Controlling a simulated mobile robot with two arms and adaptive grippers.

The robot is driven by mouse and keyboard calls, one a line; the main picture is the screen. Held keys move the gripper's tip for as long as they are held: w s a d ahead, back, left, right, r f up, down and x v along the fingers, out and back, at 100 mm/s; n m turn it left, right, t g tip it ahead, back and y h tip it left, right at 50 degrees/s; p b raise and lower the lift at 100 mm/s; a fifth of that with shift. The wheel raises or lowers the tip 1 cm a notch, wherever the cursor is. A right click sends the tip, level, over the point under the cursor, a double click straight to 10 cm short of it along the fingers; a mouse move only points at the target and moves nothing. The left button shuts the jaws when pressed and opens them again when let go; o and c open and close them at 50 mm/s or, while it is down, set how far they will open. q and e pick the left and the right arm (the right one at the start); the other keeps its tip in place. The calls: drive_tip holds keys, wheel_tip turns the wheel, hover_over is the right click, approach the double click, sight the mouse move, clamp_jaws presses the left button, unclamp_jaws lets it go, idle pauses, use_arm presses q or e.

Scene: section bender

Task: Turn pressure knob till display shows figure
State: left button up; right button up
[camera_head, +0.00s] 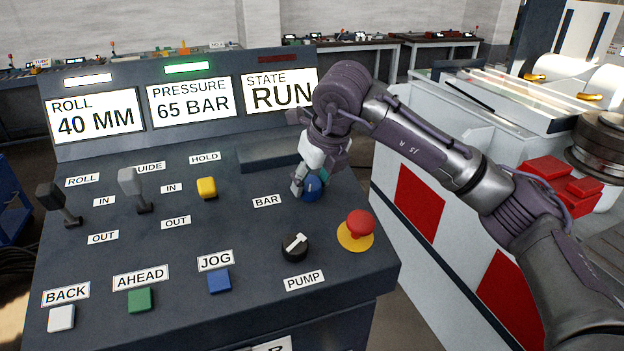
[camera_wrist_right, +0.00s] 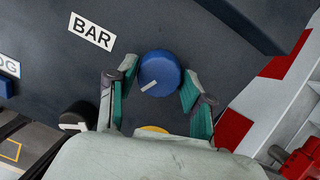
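The blue pressure knob (camera_head: 313,188) sits on the sloped panel next to the BAR label (camera_head: 267,201). In the right wrist view the knob (camera_wrist_right: 159,72) has a white pointer mark aimed toward the lower left of the picture. My right gripper (camera_head: 310,184) reaches down over the knob. Its two teal-padded fingers (camera_wrist_right: 158,76) stand on opposite sides of the knob and appear to touch it. The pressure display (camera_head: 192,102) reads 65 BAR, with a green light above it. No target figure shows. My left gripper is out of view.
The black PUMP switch (camera_head: 295,247) and red mushroom button (camera_head: 359,224) sit close below the knob. Levers (camera_head: 133,188), a yellow HOLD button (camera_head: 207,187) and several lower buttons lie to the left. The other displays read ROLL 40 MM (camera_head: 96,118) and STATE RUN (camera_head: 280,94).

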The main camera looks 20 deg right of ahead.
drive_tip(key=c, duration=0.6)
drive_tip(key=shift+o, duration=0.2)
drive_tip(key=m+b, duration=0.2)
drive_tip(key=b, duration=0.1)
drive_tip(key=shift+f, duration=0.2)
drive_tip(key=shift+r+m, duration=0.1)
drive_tip(key=shift+m, duration=0.2)
drive_tip(key=shift+r, duration=0.1)
drive_tip(key=o, duration=1.1)
drive_tip(key=shift+o, duration=0.2)
